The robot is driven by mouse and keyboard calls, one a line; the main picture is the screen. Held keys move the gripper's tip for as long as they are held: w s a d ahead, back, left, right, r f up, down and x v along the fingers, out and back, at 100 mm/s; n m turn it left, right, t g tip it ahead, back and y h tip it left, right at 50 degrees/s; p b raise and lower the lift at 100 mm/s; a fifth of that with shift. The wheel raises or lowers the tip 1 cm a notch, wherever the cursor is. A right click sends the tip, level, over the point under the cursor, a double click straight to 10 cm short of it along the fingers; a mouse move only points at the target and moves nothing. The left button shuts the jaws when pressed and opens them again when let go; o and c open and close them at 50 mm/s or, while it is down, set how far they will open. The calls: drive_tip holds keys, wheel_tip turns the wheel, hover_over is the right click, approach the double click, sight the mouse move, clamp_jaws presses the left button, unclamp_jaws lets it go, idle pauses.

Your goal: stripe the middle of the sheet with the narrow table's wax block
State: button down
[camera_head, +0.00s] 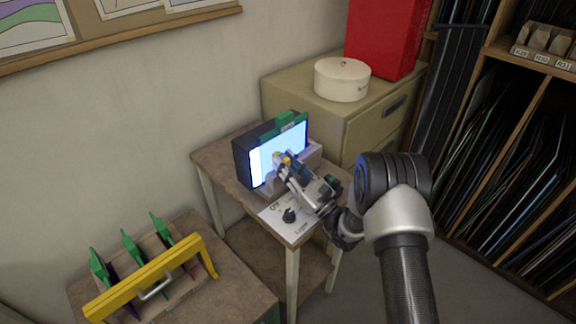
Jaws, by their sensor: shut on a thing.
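The upright sheet (264,160) glows pale blue-white in front of a dark box on the narrow table (226,170). Green pieces sit on its top edge, and a pale holder stands along its lower right. My gripper (281,159) is at the sheet's lower middle, shut on a small block. Little of the block shows; a pale bit and a yellow bit are visible at the fingertips, and I take it for the wax block. I cannot tell whether it touches the sheet. No stripe is clearly visible on the glowing face.
A paper with lettering (272,213) and a small black object (289,215) lie at the table's front. A yellow-handled rack (150,276) holds green-topped pieces at lower left. A cabinet (292,90) carrying a round white box (341,80) stands behind.

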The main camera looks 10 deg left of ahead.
drive_tip(key=shift+w+a, duration=0.4)
drive_tip(key=shift+a, duration=0.05)
drive_tip(key=shift+w+d, duration=1.3)
drive_tip(key=shift+w, duration=0.2)
drive_tip(key=shift+w+d, duration=0.7)
drive_tip(key=shift+w, duration=0.3)
drive_tip(key=shift+w+d, duration=0.75)
drive_tip(key=shift+w, duration=0.2)
drive_tip(key=shift+w+d, duration=0.7)
drive_tip(key=shift+w, duration=0.3)
drive_tip(key=shift+s+a+r+p, duration=0.1)
drive_tip(key=shift+s+a+p, duration=0.45)
drive_tip(key=shift+s+a, duration=0.8)
drive_tip(key=shift+s+a+f+p, duration=0.1)
drive_tip(key=shift+s+a+p, duration=0.45)
drive_tip(key=shift+s+a, duration=0.75)
drive_tip(key=shift+s+a+r+p, duration=0.1)
drive_tip(key=shift+s+a+p, duration=0.65)
drive_tip(key=shift+s, duration=1.05)
drive_tip(key=shift+a, duration=0.15)
drive_tip(key=s+d, duration=0.3)
drive_tip(key=d, duration=0.1)
drive_tip(key=shift+s+d+p, duration=0.3)
drive_tip(key=shift+d+p, duration=0.05)
drive_tip(key=shift+d, duration=0.05)
drive_tip(key=shift+s+d, duration=0.95)
drive_tip(key=shift+d, duration=0.25)
